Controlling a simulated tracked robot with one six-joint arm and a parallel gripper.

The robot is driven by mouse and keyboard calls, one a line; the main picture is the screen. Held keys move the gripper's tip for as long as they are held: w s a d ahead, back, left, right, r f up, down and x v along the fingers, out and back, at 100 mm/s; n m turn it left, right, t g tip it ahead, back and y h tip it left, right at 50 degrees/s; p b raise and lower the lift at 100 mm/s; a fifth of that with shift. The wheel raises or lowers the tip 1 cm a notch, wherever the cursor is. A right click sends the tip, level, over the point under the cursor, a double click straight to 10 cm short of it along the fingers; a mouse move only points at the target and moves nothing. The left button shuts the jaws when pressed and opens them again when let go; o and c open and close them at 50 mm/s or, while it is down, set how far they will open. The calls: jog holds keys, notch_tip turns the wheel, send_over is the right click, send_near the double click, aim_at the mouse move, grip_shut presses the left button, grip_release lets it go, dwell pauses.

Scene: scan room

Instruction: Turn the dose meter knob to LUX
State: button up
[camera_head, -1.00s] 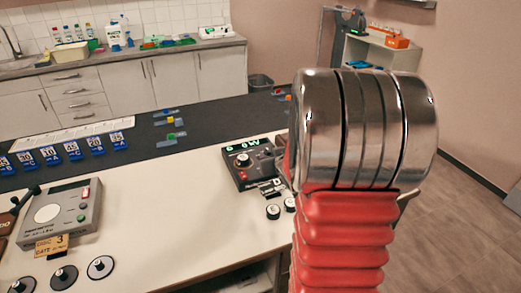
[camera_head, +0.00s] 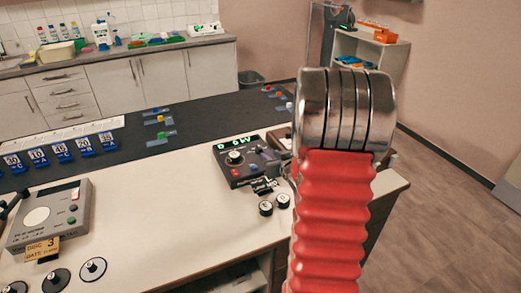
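The dose meter (camera_head: 246,162) is a dark box with a green lit display on the white table, left of my arm. Its knob (camera_head: 235,157) is round with a pale rim, below the display; its labels are too small to read. A small tag lies at the meter's front edge. My arm, a red ribbed sleeve topped by a polished metal joint, stands in front of the table's right part and partly covers the meter's right side. My gripper's fingers do not show.
A grey device (camera_head: 50,215) with a yellow tag sits at the left. Blue numbered cards (camera_head: 62,152) line the dark mat (camera_head: 190,127). White table between is clear.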

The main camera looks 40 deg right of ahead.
aim_at(259, 149)
jog(key=x, duration=1.3)
grip_shut()
jog(key=shift+w+a+m+g+h, duration=0.15)
jog(key=shift+m+g+h, duration=0.3)
jog(key=shift+m+h, duration=0.3)
jog(key=shift+s+a+m+g+h, duration=0.15)
jog(key=shift+m+g+h, duration=0.3)
jog(key=shift+m+h, duration=0.3)
grip_release()
jog(key=shift+f, duration=0.1)
dwell(0.4)
